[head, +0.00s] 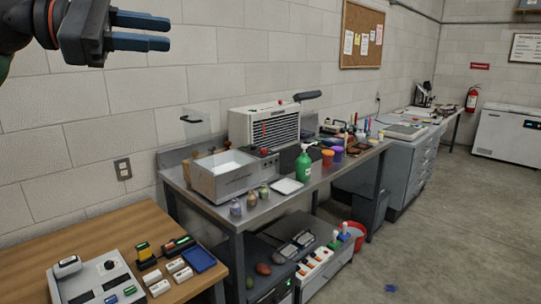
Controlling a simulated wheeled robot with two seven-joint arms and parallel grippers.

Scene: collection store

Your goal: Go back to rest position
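My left gripper (167,34) is raised at the top left, in front of the block wall. Its two blue fingers point right and stand apart. Only wall shows between them, so it is open and empty. It is well above the tables and touches nothing. My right gripper is not in view.
A wooden table (118,232) at the lower left holds a grey device (95,280) and small items. A metal workbench (270,205) with a white box (230,178), a green bottle (303,166) and several cups stands behind it. The floor (440,220) at right is mostly clear.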

